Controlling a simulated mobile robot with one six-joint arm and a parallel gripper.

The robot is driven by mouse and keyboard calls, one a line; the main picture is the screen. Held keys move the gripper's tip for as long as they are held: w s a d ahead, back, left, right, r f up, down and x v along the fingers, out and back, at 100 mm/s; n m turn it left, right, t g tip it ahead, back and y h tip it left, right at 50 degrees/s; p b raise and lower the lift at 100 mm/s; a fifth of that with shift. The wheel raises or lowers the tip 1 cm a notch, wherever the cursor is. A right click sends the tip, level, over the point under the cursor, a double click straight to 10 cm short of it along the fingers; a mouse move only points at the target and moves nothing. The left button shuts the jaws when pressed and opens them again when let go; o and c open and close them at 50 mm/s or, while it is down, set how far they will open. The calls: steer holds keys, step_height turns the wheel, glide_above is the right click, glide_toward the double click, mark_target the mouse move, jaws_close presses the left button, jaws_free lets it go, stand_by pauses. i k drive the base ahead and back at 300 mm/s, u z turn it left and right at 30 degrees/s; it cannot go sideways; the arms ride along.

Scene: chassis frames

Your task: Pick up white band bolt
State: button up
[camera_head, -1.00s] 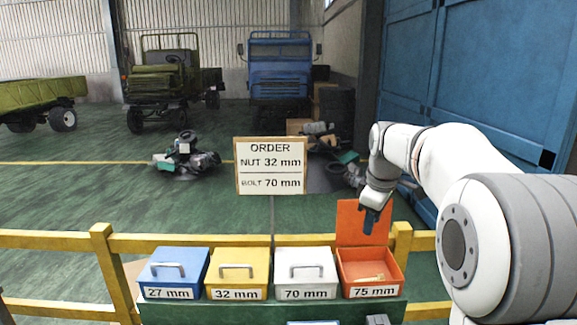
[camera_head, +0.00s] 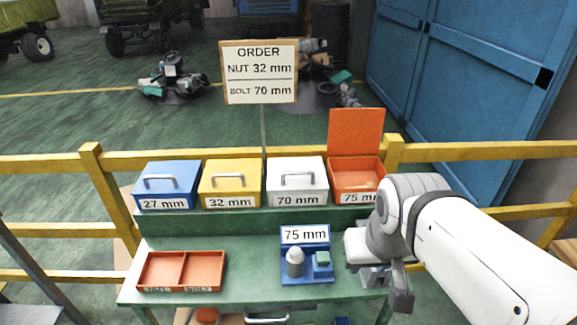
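No bolt with a white band can be made out. The white 70 mm box (camera_head: 297,183) stands with its lid shut, so its inside is hidden. The orange 75 mm box (camera_head: 343,179) stands open with its lid up, and small pale pieces (camera_head: 371,184) lie inside, too small to identify. My gripper (camera_head: 401,293) hangs at the table's right edge, in front of the orange box and right of the blue fixture. Its fingers are seen edge-on and partly hidden by my wrist, so their opening and anything between them cannot be told.
Shut blue 27 mm (camera_head: 167,186) and yellow 32 mm (camera_head: 230,184) boxes stand left. A blue fixture (camera_head: 305,279) holds a grey cylinder and green block under a 75 mm sign. A red two-compartment tray (camera_head: 181,271) looks empty. The order board (camera_head: 259,72) reads nut 32, bolt 70.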

mark_target(295, 254)
steer(key=z, duration=1.3)
steer(key=k, duration=1)
steer(key=u, duration=0.75)
steer(key=i, duration=1)
steer(key=u, duration=0.05)
